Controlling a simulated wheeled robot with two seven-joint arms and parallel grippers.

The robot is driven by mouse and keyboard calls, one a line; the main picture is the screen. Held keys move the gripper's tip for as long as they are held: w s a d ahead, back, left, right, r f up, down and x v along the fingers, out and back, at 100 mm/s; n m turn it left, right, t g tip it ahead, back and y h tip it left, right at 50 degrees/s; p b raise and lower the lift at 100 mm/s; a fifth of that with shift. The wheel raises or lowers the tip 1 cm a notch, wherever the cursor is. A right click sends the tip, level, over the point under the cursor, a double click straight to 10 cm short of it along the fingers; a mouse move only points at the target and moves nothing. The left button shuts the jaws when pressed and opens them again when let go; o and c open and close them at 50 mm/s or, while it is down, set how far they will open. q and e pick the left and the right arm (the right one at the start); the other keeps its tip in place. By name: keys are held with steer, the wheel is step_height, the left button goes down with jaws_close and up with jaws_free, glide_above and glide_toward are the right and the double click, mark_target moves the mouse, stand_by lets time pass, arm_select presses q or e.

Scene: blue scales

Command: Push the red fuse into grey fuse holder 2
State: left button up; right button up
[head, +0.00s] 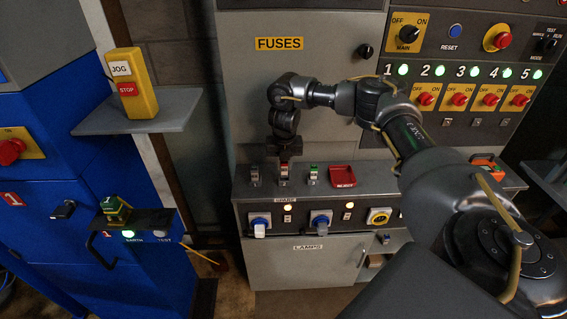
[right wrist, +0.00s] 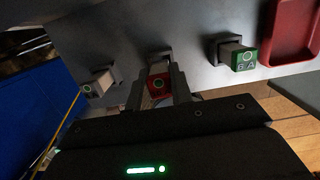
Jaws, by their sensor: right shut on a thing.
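The red fuse (right wrist: 158,86) is between the two fingers of my right gripper (right wrist: 159,80), which is shut on it. Behind the fuse in the right wrist view is a grey socket block (right wrist: 159,57) on the grey panel, the middle one of a row of three. I cannot read a number on it, nor tell how deep the fuse sits. In the head view my right gripper (head: 285,153) points down over the middle of the row, with the red fuse (head: 284,172) just below it. My left gripper is out of view.
A green fuse (right wrist: 243,60) stands to the right, close to my right fingers, and a grey-white fuse (right wrist: 98,87) to the left. The red REJECT tray (head: 343,177) lies further right. A yellow JOG/STOP box (head: 133,82) stands on a shelf at left.

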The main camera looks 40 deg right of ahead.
steer(key=shift+f+b, duration=0.45)
steer(key=shift+f, duration=0.35)
steer(key=shift+r+p, duration=0.1)
steer(key=shift+p, duration=0.9)
stand_by(1.4)
steer(key=shift+f, duration=0.6)
stand_by(0.4)
steer(key=o, duration=1)
steer(key=shift+r, duration=0.1)
